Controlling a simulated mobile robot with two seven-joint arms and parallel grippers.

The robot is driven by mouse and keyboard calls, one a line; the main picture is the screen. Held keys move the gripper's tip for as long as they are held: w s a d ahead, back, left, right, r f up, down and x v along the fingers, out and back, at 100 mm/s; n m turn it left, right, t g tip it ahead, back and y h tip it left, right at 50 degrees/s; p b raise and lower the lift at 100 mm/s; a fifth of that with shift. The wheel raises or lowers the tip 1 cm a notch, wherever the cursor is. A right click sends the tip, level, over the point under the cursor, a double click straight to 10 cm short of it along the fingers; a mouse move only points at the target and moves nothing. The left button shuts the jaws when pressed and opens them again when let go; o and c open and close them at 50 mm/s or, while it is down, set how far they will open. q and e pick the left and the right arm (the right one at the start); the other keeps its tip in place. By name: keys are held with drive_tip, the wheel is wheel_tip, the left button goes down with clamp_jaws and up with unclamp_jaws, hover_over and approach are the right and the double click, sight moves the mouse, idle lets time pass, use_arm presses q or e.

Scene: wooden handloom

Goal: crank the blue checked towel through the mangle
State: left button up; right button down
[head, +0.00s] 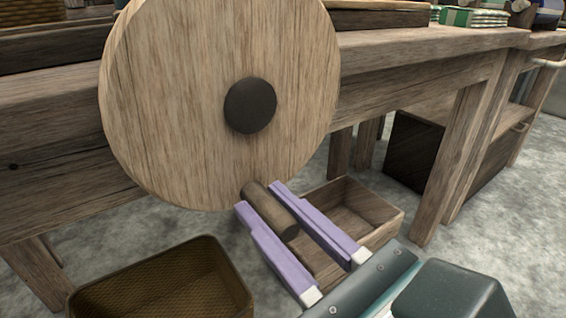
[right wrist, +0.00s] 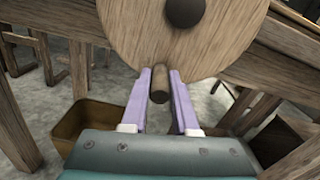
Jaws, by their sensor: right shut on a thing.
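A large round wooden wheel (head: 170,100) with a dark hub (head: 250,106) stands upright at the front of the wooden frame; it also shows in the right wrist view (right wrist: 130,35). A brown crank handle (head: 275,214) sticks out from the wheel's lower edge toward me. My right gripper (head: 258,197) has its two lilac fingers shut on the handle, one on each side. The right wrist view shows the handle (right wrist: 160,88) between the fingers. My left gripper is not in view. I cannot make out the blue checked towel or the rollers in either view.
A woven basket (head: 165,285) stands on the floor at lower left. An open wooden crate (head: 385,226) lies behind my right gripper. A dark box (head: 410,155) sits under the bench. Green-and-white checked cloth (head: 475,17) lies on the bench (head: 400,45) at upper right. Bare floor shows at right.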

drive_tip(key=c, duration=0.7)
unclamp_jaws()
drive_tip(key=shift+b+v, duration=1.15)
drive_tip(key=shift+v, duration=3.85)
